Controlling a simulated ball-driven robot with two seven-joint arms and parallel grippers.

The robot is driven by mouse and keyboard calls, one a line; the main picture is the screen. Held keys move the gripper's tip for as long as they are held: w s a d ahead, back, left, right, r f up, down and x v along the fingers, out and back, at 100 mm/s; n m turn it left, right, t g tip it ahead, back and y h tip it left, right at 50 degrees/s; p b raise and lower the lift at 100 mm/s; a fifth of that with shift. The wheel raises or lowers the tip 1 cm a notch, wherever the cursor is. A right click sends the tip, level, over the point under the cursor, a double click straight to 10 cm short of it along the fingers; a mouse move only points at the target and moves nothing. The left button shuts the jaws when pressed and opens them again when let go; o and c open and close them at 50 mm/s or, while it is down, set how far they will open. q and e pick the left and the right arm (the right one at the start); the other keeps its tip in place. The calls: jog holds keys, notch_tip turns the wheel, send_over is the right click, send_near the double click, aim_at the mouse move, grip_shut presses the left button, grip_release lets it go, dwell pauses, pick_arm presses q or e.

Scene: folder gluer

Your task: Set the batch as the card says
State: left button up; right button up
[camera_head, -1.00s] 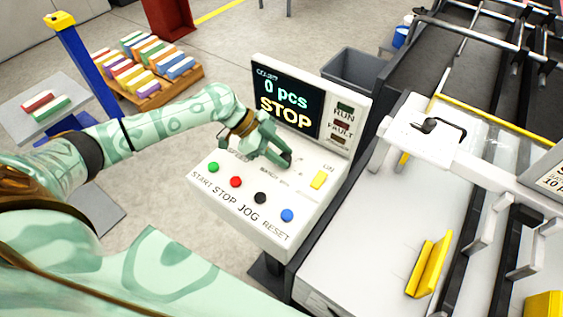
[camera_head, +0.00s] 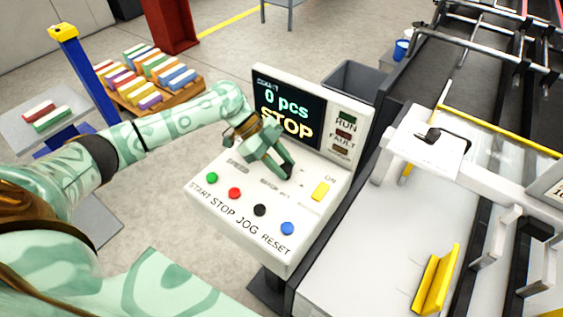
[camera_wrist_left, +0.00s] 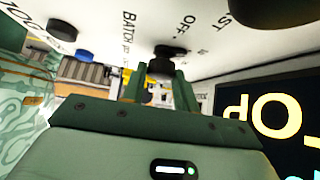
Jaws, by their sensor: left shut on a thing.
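The control panel (camera_head: 240,215) stands in the middle of the head view, its screen (camera_head: 289,108) reading "0 pcs" and "STOP". My left gripper (camera_head: 288,172) is over the upper part of the sloped face, above the "BATCH" label. In the left wrist view my left gripper (camera_wrist_left: 160,80) has its fingers on either side of a small black knob (camera_wrist_left: 168,50), shut on it. The "BATCH pcs" and "OFF" labels show beside this knob. My right gripper is out of view.
Green (camera_head: 212,178), red (camera_head: 234,193), black (camera_head: 260,210) and blue (camera_head: 287,228) buttons line the panel's front. A yellow switch (camera_head: 320,191) is at its right. The machine bed (camera_head: 375,245) lies to the right.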

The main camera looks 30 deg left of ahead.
pick_arm(q)
jog(key=o, duration=1)
jog(key=shift+c, duration=0.2)
jog(key=p+v, duration=0.1)
jog(key=v, duration=1.5)
jog(key=shift+s+a, duration=0.1)
jog(key=shift+a, duration=0.05)
